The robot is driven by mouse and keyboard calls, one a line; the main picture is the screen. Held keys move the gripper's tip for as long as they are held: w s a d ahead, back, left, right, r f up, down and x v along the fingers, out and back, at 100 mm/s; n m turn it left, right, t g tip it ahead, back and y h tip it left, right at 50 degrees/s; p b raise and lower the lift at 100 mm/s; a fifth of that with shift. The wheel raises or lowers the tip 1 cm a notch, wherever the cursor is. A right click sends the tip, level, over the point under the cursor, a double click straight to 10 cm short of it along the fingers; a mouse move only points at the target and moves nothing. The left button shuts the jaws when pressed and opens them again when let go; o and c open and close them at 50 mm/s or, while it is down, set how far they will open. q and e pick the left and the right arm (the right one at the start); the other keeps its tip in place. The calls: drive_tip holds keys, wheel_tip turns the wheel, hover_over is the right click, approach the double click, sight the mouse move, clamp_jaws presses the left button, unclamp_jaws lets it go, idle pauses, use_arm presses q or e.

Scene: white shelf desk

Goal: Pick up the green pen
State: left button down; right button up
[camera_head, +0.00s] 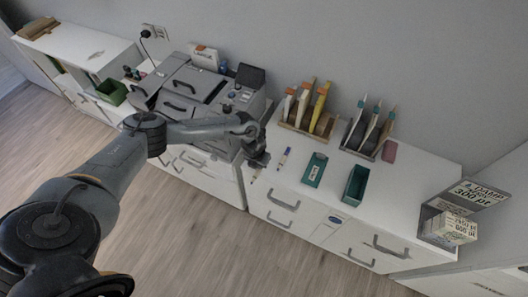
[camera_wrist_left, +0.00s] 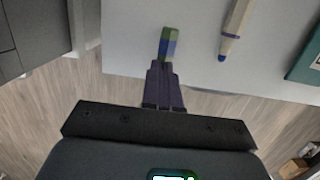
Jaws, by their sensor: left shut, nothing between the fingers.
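In the left wrist view a short green piece with a blue end (camera_wrist_left: 168,42), which looks like the green pen, lies near the white desktop's front edge. My left gripper (camera_wrist_left: 163,68) is shut and empty, its dark fingertips right at the blue end; whether they touch it I cannot tell. In the head view my left gripper (camera_head: 258,164) hangs at the desk's front left corner and hides the green pen. A second pen, pale with a blue tip (camera_wrist_left: 236,28), lies to the right; it also shows in the head view (camera_head: 284,157). My right gripper is not in view.
A green box (camera_head: 315,170) and an open green tray (camera_head: 355,184) stand right of the pale pen. File holders (camera_head: 310,112) stand behind. A large grey printer (camera_head: 195,88) is at left. The desk's front edge drops to the floor.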

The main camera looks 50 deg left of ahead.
use_arm(q)
drive_tip(key=shift+s+d+r, duration=0.1)
drive_tip(key=shift+s+r, duration=0.1)
drive_tip(key=shift+r, duration=0.05)
drive_tip(key=shift+w, duration=0.1)
drive_tip(key=shift+s, duration=0.2)
drive_tip(key=c, duration=1.8)
unclamp_jaws()
drive_tip(key=s+d, duration=0.1)
drive_tip(key=s, duration=0.2)
drive_tip(key=s+d, duration=0.1)
drive_tip(key=s, duration=0.2)
drive_tip(key=s+d, duration=0.1)
drive_tip(key=s, duration=0.2)
drive_tip(key=shift+s+d+r+p, duration=0.1)
drive_tip(key=shift+s+d+p, duration=0.1)
drive_tip(key=shift+s+p, duration=0.15)
drive_tip(key=shift+o, duration=1.2)
drive_tip(key=shift+s+d, duration=0.1)
drive_tip(key=shift+s, duration=0.1)
drive_tip(key=o, duration=0.5)
drive_tip(key=shift+s, duration=0.2)
drive_tip(key=shift+d, duration=0.1)
